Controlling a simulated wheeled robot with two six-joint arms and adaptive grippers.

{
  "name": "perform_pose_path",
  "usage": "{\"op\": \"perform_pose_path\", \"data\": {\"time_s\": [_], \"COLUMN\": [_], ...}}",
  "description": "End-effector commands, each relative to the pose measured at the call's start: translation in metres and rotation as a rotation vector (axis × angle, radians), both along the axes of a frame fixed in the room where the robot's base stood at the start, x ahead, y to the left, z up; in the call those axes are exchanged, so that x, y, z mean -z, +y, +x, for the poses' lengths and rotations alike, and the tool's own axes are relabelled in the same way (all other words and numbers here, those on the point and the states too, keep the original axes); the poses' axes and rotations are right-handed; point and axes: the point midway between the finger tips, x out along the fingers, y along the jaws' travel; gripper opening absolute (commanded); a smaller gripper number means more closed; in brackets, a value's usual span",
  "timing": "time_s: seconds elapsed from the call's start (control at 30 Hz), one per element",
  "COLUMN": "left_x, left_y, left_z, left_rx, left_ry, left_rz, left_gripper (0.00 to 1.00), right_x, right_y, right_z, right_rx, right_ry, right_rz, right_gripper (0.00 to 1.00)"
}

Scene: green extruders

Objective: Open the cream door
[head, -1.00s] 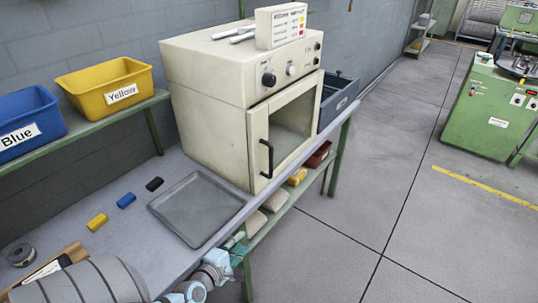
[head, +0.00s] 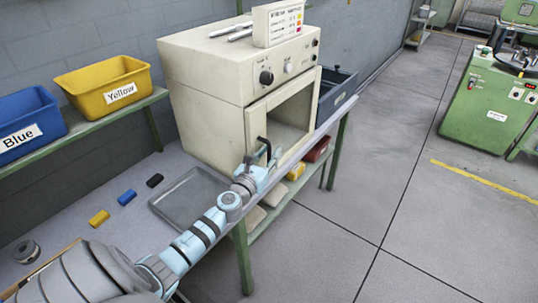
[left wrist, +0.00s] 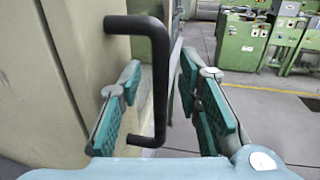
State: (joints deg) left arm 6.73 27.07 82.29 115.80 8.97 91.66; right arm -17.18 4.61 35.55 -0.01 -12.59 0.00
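The cream door (head: 252,130) is on the front of the cream oven (head: 205,90) on the bench and looks shut. It has a window and a black bar handle (head: 264,146) near its left edge. My left gripper (head: 264,161) is at the handle, hiding its lower part in the head view. In the left wrist view, the handle (left wrist: 160,75) stands upright between the two teal-padded fingers (left wrist: 160,108). The fingers are open, with a gap visible on the handle's right side. My right gripper is not in view.
A grey tray (head: 165,205) lies on the bench left of my arm, beside blue (head: 126,197), yellow (head: 99,217) and black (head: 155,181) blocks. Blue (head: 30,120) and yellow (head: 105,82) bins sit on a shelf. The floor (head: 350,200) right of the bench is clear.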

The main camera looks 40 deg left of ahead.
Motion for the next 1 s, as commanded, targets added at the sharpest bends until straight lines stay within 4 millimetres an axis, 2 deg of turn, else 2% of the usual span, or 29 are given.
{"op": "perform_pose_path", "data": {"time_s": [0.27,0.5,0.83,1.0], "left_x": [0.0001,0.0001,0.0002,0.0000], "left_y": [0.0006,0.0007,0.0000,-0.0085], "left_z": [0.0030,0.0027,0.0025,0.0033], "left_rx": [0.000,0.000,-0.002,-0.024], "left_ry": [0.001,0.001,0.001,-0.001], "left_rz": [0.000,0.000,0.000,-0.003], "left_gripper": [0.31,0.00,0.00,0.00], "right_x": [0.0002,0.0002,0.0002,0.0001], "right_y": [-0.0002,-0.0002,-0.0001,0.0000], "right_z": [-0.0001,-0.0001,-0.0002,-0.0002], "right_rx": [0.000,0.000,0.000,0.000], "right_ry": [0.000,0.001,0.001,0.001], "right_rz": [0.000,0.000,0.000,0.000], "right_gripper": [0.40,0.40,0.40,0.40]}}
